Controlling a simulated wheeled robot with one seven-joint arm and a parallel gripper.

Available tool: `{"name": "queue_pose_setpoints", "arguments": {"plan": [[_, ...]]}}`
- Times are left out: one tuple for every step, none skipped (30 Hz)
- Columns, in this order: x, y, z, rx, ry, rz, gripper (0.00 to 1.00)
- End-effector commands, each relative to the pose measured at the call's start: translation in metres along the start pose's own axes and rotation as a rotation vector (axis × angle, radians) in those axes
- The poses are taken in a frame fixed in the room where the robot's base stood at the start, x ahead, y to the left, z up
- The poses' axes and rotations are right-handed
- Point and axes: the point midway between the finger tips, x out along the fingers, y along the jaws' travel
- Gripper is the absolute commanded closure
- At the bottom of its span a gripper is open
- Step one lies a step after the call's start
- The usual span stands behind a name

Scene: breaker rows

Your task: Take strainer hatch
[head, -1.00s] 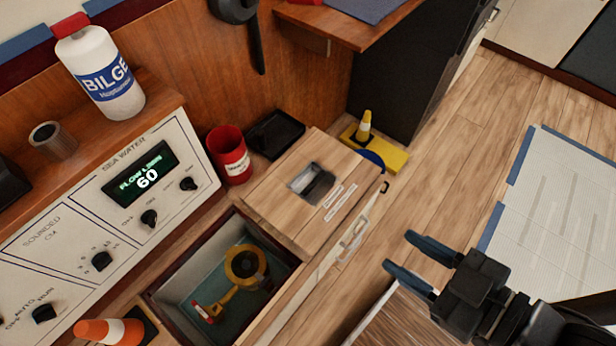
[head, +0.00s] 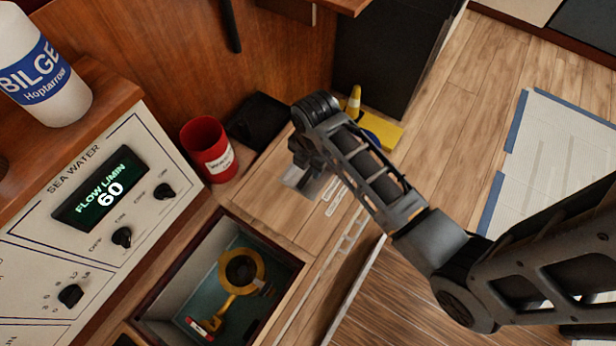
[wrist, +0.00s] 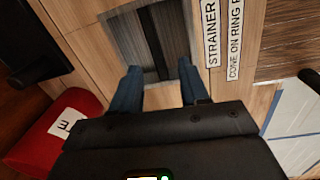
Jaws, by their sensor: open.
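The strainer hatch (head: 262,208) is a light wooden panel with a recessed grip (head: 296,182) and white labels, lying beside an open well. In the wrist view the hatch (wrist: 84,48) shows the recess with a dark bar (wrist: 166,38) across it. In the head view my arm covers part of the hatch, and the fingertips are hidden. I cannot tell whether they touch the hatch.
The open well (head: 150,318) holds a yellow ring with a handle (head: 240,270). A red can (head: 208,150) and a black tray (head: 258,122) stand close behind the hatch. The panel display (head: 100,190) reads 60.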

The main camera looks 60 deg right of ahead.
Motion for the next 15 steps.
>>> {"name": "queue_pose_setpoints", "arguments": {"plan": [[-0.001,0.007,0.005,-0.029,0.006,-0.023,0.55],[-0.001,0.008,0.007,-0.045,0.010,-0.037,0.55],[-0.002,0.010,0.009,-0.063,0.014,-0.050,0.55],[-0.003,0.011,0.010,-0.073,0.017,-0.059,0.55],[-0.002,0.012,0.011,-0.082,0.019,-0.065,0.55],[0.000,0.012,0.012,-0.088,0.021,-0.071,0.55],[0.002,0.012,0.012,-0.092,0.023,-0.075,0.55],[0.004,0.011,0.012,-0.094,0.023,-0.076,0.55],[0.009,0.011,0.011,-0.095,0.023,-0.077,0.55],[0.012,0.011,0.011,-0.095,0.024,-0.077,0.55],[0.015,0.010,0.011,-0.095,0.024,-0.077,0.55],[0.019,0.010,0.011,-0.094,0.023,-0.076,0.55],[0.022,0.010,0.011,-0.094,0.023,-0.076,0.55],[0.025,0.010,0.011,-0.094,0.023,-0.076,0.55],[0.029,0.009,0.010,-0.093,0.023,-0.076,0.55]]}}
